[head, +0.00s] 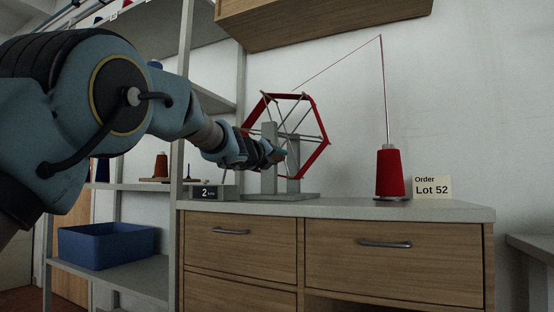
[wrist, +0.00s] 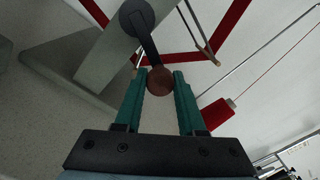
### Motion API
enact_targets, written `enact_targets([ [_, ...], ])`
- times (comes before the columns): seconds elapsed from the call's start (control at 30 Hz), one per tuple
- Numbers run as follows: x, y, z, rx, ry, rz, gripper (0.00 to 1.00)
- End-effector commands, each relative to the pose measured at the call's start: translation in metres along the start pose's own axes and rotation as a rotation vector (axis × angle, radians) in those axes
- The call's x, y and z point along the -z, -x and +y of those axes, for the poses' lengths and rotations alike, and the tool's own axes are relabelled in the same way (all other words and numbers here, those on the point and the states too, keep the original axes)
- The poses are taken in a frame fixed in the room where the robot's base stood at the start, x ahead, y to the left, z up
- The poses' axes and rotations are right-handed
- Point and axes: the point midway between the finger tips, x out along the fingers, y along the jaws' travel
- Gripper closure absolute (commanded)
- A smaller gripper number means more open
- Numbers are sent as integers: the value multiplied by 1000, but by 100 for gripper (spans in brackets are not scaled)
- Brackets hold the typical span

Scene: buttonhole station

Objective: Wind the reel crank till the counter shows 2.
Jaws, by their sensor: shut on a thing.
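The reel (head: 317,112), a hexagonal frame wound with red yarn, stands on a grey stand (head: 270,150) on the cabinet top. The counter (head: 205,192) beside the stand's foot reads 2. In the wrist view, the dark crank arm (wrist: 147,42) runs from its hub to a round brown knob (wrist: 159,80). My gripper (wrist: 160,82) is shut on this knob, with one green finger on each side. In the head view my gripper (head: 281,153) is at the near side of the stand, and the crank is mostly hidden by it.
A red yarn cone (head: 390,173) stands right of the reel, its thread rising to a thin guide rod (head: 383,80) and across to the reel. A card (head: 431,187) reads "Order Lot 52". A wall cabinet (head: 320,20) hangs above. A blue bin (head: 105,247) sits on the left shelf.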

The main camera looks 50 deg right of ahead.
Motion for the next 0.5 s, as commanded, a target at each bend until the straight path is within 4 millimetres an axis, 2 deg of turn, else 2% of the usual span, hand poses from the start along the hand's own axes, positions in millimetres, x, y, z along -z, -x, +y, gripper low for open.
enact_targets([
  [0.3,0,0,0,1,0,1,100],
  [0.33,0,0,0,1,0,1,59],
  [0.5,0,0,0,1,0,0,40],
])
